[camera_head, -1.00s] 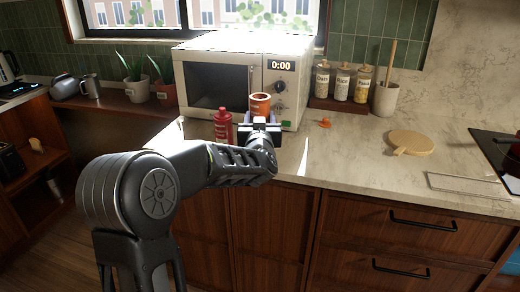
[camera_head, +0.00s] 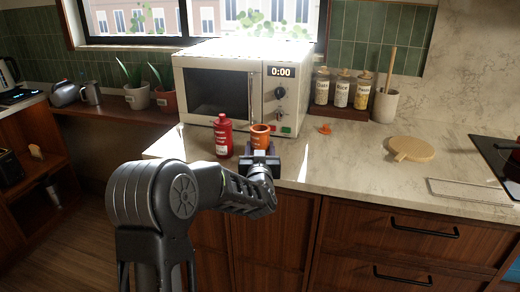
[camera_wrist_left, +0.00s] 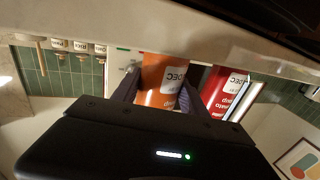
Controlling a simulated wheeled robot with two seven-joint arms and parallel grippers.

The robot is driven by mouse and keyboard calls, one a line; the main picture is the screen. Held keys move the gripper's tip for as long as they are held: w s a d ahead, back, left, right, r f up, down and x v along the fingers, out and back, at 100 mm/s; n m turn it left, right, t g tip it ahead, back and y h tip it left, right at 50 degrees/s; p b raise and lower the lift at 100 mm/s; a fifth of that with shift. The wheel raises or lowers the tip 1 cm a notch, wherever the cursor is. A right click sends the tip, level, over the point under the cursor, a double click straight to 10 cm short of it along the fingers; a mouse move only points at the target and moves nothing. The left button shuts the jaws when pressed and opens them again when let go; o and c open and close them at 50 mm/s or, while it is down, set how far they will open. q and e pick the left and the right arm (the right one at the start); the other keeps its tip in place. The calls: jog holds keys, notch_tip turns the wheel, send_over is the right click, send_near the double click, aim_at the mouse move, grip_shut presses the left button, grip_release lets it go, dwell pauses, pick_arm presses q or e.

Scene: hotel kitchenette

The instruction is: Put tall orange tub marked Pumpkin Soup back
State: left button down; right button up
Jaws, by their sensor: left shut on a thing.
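The orange tub (camera_head: 260,138) is at the front of the counter, just right of a red container (camera_head: 223,140). My left gripper (camera_head: 261,158) is shut on it from the front. In the left wrist view the orange tub (camera_wrist_left: 160,78) sits between the two fingers, with a white label reading "DEC"; its name is not legible. The red container (camera_wrist_left: 224,88) stands close beside it in that view. The tub looks upright, and its base is hidden by the gripper, so I cannot tell if it touches the counter. My right gripper is not in view.
A microwave (camera_head: 215,90) stands behind the tub. A small orange object (camera_head: 325,129) lies on the counter to the right, before a rack of labelled jars (camera_head: 341,92). A round wooden board (camera_head: 411,148) lies further right.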

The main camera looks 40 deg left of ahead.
pick_arm(q)
jog(key=shift+f, duration=0.15)
jog(key=c, duration=0.6)
grip_release()
jog(key=shift+r, duration=0.3)
jog(key=v, duration=1.2)
jog(key=shift+b, duration=0.45)
jog(key=shift+f, duration=0.1)
